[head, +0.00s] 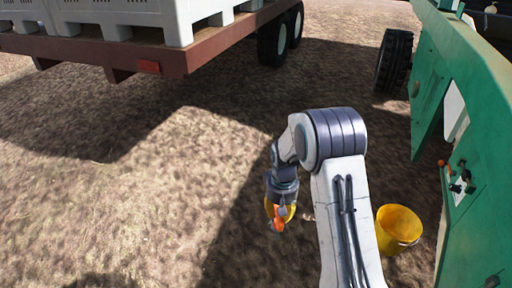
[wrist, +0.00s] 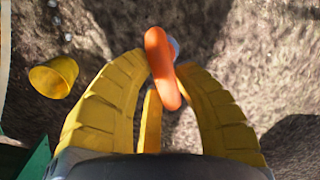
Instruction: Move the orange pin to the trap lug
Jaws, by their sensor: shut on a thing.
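The orange pin (wrist: 160,65) is between the yellow fingers of my gripper (wrist: 161,72) in the wrist view, with a small grey metal part beside its upper end. In the head view the orange pin (head: 278,224) shows at the end of my gripper (head: 280,211), which points down over bare ground left of my arm. The green machine (head: 482,100) stands at the right, with dark fittings (head: 460,178) and a small orange piece (head: 442,163) on its side. I cannot tell which of these fittings is the trap lug. My gripper is well apart from them.
A yellow bucket (head: 399,228) stands on the ground between my arm and the green machine; it also shows in the wrist view (wrist: 53,78). A trailer (head: 90,52) with pale bins stands at the back left. The ground at left is clear.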

